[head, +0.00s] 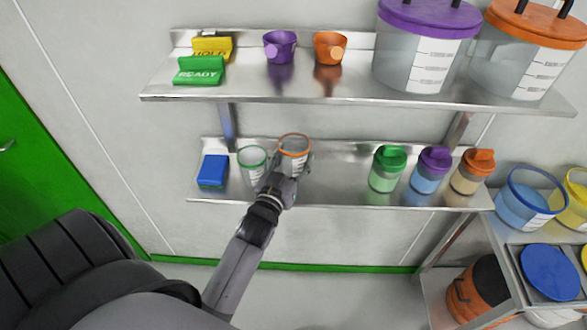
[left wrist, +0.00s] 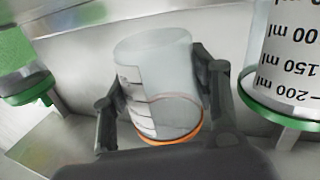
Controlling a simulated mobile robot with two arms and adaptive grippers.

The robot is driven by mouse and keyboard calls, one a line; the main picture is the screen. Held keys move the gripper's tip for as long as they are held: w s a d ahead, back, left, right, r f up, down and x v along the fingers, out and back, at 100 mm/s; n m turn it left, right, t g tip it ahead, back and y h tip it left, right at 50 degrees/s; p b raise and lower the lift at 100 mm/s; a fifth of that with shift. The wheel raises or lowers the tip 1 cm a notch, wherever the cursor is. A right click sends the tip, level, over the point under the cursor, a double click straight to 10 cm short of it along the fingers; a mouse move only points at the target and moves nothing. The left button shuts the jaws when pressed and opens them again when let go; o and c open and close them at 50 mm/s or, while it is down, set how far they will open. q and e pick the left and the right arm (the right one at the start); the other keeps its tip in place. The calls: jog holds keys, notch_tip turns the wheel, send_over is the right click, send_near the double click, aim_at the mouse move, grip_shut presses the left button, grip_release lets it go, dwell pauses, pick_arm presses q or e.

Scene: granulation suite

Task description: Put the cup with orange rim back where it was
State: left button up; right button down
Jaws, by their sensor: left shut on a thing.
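The clear cup with orange rim (head: 293,145) is over the lower shelf (head: 335,185), just right of the clear cup with green rim (head: 252,158). My left gripper (head: 285,173) reaches in from the front and is shut on the orange-rim cup. In the left wrist view the cup (left wrist: 160,85) sits between the two fingers, with its orange rim toward the bottom of the picture. The green-rim cup (left wrist: 285,105) shows close beside it at the right. My arm and fingers hide the cup's lower part in the head view, so I cannot tell whether its base touches the shelf. My right gripper is out of view.
A blue block (head: 213,171) lies at the lower shelf's left end. Green (head: 387,170), purple (head: 430,170) and orange (head: 471,172) lidded bottles stand at its right. Bare shelf lies between cup and bottles. The upper shelf (head: 230,88) overhangs behind, holding signs, scoops and large tubs.

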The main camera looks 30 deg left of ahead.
aim_at(293, 170)
pick_arm(q)
notch_tip(293, 170, down, 4)
jog(key=shift+s+r, duration=0.1)
jog(key=shift+r, duration=0.1)
jog(key=shift+f, duration=0.35)
jog(key=o, duration=1.1)
jog(key=shift+c, duration=0.2)
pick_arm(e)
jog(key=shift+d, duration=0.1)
